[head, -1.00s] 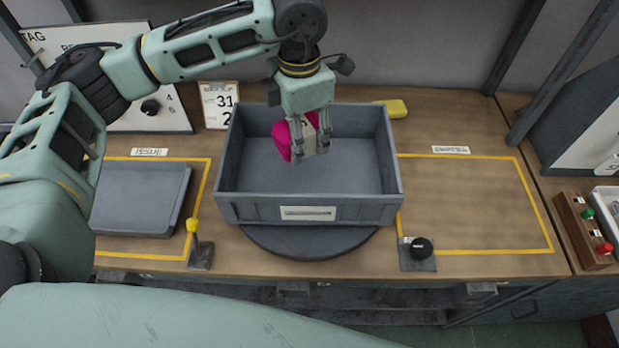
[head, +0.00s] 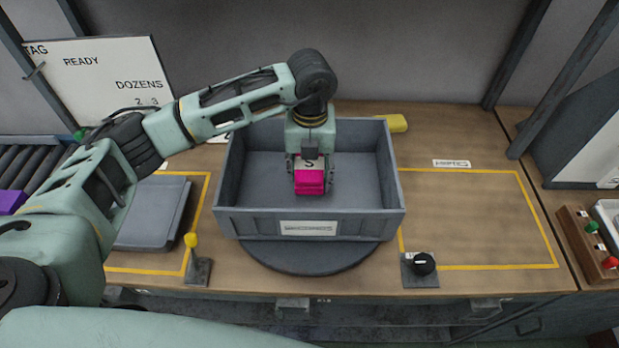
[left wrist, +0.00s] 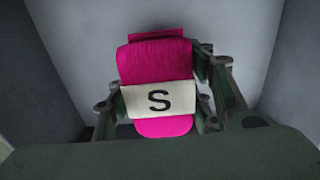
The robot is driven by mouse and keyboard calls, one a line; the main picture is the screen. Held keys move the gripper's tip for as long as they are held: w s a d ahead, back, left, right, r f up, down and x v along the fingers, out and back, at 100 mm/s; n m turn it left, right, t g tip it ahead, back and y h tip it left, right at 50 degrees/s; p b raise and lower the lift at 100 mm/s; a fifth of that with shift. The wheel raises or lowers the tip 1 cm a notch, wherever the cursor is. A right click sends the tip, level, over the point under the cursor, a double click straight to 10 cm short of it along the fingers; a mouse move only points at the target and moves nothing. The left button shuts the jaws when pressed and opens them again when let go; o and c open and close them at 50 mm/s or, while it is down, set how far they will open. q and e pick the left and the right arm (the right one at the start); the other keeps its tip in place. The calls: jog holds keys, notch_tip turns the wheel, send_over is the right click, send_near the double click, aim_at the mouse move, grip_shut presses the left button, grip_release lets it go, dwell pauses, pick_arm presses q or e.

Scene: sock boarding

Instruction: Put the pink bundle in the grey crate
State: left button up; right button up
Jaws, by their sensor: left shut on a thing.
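The pink bundle (head: 309,182) has a pale band marked S, which shows clearly in the left wrist view (left wrist: 158,101). My left gripper (head: 310,178) is shut on the bundle, with a finger on each side of it. It holds the bundle inside the walls of the grey crate (head: 310,227), near the middle. I cannot tell whether the bundle touches the crate floor. The crate stands on a dark round turntable (head: 310,259). In the left wrist view the crate's inside (left wrist: 75,40) surrounds the bundle. My right gripper is not in view.
A grey tray (head: 150,215) lies in the yellow-outlined area at left. The yellow-outlined area at right (head: 475,215) is bare. A yellow-knobbed lever (head: 193,252) and a black knob (head: 423,264) stand near the front edge. A yellow object (head: 395,123) lies behind the crate.

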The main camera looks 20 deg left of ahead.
aim_at(310, 163)
pick_arm(q)
notch_tip(310, 163, down, 4)
jog(key=shift+r+p, duration=0.15)
jog(key=shift+p, duration=0.25)
jog(key=shift+f+b, duration=0.25)
jog(key=shift+b, duration=0.05)
jog(key=o, duration=1.2)
jog(key=shift+r, duration=0.1)
jog(key=shift+o, duration=0.2)
jog(key=shift+r, duration=0.2)
notch_tip(310, 163, up, 12)
jog(key=shift+d+b, duration=0.1)
jog(key=shift+b, duration=0.65)
